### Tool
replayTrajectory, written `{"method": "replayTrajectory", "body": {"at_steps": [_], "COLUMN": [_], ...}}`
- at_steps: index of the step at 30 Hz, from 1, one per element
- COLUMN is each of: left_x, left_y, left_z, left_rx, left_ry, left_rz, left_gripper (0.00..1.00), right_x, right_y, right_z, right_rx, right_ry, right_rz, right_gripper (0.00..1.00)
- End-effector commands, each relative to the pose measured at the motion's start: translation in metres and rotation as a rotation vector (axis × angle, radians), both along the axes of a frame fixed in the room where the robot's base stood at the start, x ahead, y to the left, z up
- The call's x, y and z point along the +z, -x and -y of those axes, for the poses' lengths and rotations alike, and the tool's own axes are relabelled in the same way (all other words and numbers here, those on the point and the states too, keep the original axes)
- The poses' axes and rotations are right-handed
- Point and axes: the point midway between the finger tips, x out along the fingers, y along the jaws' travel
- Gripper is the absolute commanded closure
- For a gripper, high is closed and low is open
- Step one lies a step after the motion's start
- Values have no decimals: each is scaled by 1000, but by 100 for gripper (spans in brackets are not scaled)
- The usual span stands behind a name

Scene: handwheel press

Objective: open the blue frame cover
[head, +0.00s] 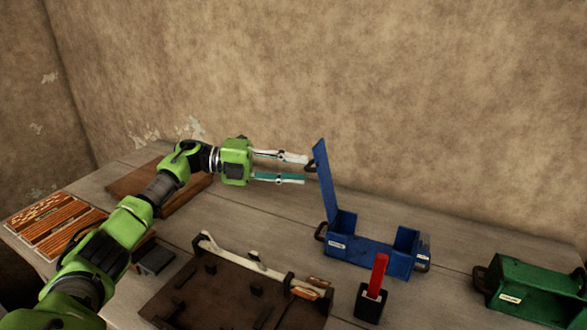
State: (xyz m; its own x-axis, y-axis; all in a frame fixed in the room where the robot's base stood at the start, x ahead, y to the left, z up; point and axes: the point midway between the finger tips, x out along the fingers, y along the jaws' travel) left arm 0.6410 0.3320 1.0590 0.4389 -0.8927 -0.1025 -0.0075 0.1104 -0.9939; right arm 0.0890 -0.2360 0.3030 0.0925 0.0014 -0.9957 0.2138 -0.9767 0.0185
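The blue frame (371,260) stands on the table right of centre, its interior partly in view. Its blue cover (325,180) is raised nearly upright, hinged at the frame's left end and leaning slightly left. A dark handle (311,167) sticks out from the cover's left face. My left gripper (306,169) is open, its two fingers apart and pointing right, with the tips at the cover's handle. I cannot tell whether they touch it. My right gripper is not in view.
A green box (533,291) stands at the right. A red-handled black block (371,290) stands in front of the blue frame. A brown fixture tray (215,300) lies front centre, with orange-striped panels (55,223) at left. The wall rises behind the table.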

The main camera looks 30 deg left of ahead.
Motion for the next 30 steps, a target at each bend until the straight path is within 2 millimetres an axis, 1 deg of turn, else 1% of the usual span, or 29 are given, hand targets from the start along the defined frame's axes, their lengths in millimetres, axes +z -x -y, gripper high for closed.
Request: {"method": "replayTrajectory", "body": {"at_steps": [1, 5, 15, 18, 21, 24, 30], "left_x": [-4, -2, 8, 10, 12, 12, 13], "left_y": [1, 6, 37, 44, 49, 53, 54], "left_z": [0, -11, -75, -90, -100, -106, -107], "left_rx": [-2, 1, 3, 3, 2, 0, -1], "left_ry": [-6, -5, -1, 0, 0, 1, 0], "left_rz": [-7, -6, -2, 0, 0, 0, 1], "left_gripper": [75, 75, 75, 75, 75, 75, 75], "right_x": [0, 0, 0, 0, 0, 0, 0], "right_y": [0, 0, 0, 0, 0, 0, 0], "right_z": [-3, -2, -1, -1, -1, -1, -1], "right_rx": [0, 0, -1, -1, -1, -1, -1], "right_ry": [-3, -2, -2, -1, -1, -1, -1], "right_rz": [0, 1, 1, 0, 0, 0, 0], "right_gripper": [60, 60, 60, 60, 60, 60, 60]}}
